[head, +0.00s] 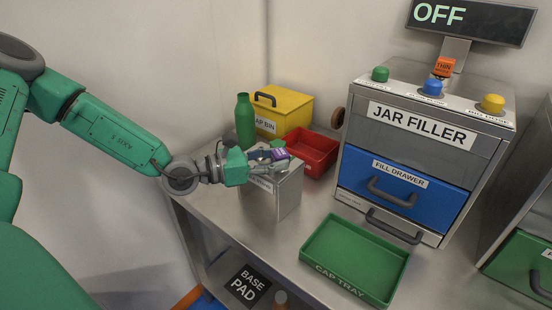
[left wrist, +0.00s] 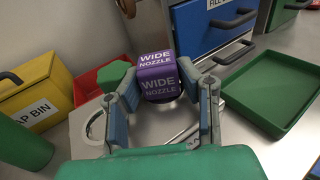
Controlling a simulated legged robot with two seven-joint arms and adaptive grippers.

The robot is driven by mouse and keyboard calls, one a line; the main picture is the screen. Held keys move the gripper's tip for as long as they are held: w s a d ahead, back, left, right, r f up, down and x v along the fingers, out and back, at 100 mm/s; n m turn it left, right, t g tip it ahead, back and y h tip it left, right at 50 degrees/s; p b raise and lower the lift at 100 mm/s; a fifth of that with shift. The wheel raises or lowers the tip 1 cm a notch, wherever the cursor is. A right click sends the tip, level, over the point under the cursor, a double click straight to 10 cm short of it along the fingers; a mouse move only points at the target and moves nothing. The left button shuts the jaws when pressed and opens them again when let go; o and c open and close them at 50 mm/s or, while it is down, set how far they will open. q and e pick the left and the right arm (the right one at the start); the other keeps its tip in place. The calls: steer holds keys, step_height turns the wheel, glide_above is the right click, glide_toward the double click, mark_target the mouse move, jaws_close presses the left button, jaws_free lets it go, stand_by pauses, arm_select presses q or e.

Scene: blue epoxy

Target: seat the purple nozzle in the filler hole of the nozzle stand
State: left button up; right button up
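The purple nozzle (left wrist: 158,75), labelled WIDE NOZZLE, sits between the fingertips of my left gripper (left wrist: 157,82). Both fingers appear to press on its sides. My right gripper is not in view.
A green block-like part (left wrist: 113,75) is close beside the left finger. A green bottle (head: 245,120), yellow bin (head: 290,106) and red tray (head: 318,152) stand behind the stand. The jar filler (head: 415,160) and green cap tray (head: 345,272) are to the right.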

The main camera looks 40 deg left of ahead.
arm_select(q)
steer(key=o, duration=0.4)
steer(key=shift+d+r, duration=0.1)
steer(key=shift+s+a+r+p, duration=0.1)
steer(key=shift+s+a+p, duration=0.15)
steer(key=shift+a+p, duration=0.15)
steer(key=p+v, duration=0.2)
steer(key=shift+s+a, duration=0.25)
steer(key=shift+p+v, duration=0.75)
steer(key=shift+v, duration=0.05)
steer(key=shift+s+d, duration=0.15)
steer(key=shift+d, duration=0.1)
